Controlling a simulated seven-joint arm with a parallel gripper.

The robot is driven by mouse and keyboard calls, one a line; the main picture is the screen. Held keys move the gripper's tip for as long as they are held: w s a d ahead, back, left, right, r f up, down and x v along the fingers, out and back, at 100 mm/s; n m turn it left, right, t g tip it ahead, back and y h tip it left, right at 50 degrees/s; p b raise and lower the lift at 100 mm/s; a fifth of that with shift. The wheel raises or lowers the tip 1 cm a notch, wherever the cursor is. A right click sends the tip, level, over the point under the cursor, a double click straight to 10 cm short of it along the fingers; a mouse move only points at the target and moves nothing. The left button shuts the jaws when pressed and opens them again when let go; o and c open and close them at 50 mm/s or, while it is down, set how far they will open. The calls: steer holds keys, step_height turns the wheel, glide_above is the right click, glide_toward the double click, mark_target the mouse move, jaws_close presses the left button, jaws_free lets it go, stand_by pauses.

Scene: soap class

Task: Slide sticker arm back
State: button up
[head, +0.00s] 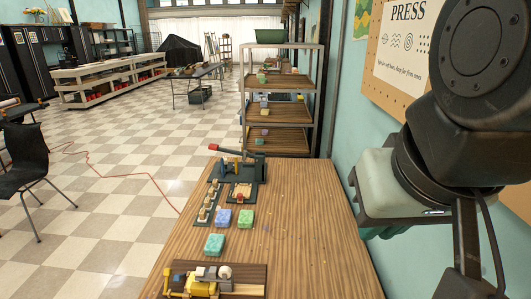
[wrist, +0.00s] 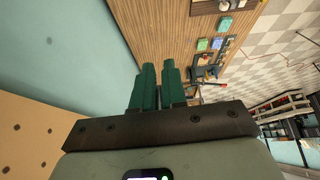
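A device with yellow parts, grey blocks and a white round part (head: 224,271) sits on a dark wooden base (head: 250,275) at the table's near edge in the head view. It seems to be the sticker device, with a yellow piece (head: 200,289) along its front left. I cannot tell which part is its sliding arm. My gripper (head: 371,232) hangs beyond the table's right edge, near the wall, well apart from the device. In the wrist view its green fingers (wrist: 159,65) lie close together with nothing between them. The gripper looks shut.
A press with a red-tipped lever (head: 230,151) stands at the table's far end. Several coloured soap bars, including a green one (head: 246,219) and a teal one (head: 214,244), lie before it. The table's right side (head: 305,230) is clear. A teal wall (head: 345,120) stands close right.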

steer(key=o, duration=0.6)
steer(key=w, duration=0.1)
steer(key=w+a+n, duration=0.1)
steer(key=w, duration=0.1)
steer(key=w+a+n+g, duration=0.1)
steer(key=w, duration=0.1)
steer(key=shift+w+a+r, duration=0.1)
steer(key=shift+r, duration=0.3)
steer(key=shift+o, duration=0.2)
steer(key=n+g+h, duration=0.5)
steer(key=n, duration=1)
glide_above(212, 269)
steer(key=a, duration=0.4)
step_height(212, 269, down, 29)
steer(key=shift+y, duration=0.3)
steer(key=x, duration=0.9)
steer(key=shift+w+d+f, duration=0.1)
steer(key=shift+w+f, duration=0.05)
steer(key=shift+f, duration=0.1)
steer(key=shift+c, duration=0.3)
jaws_close()
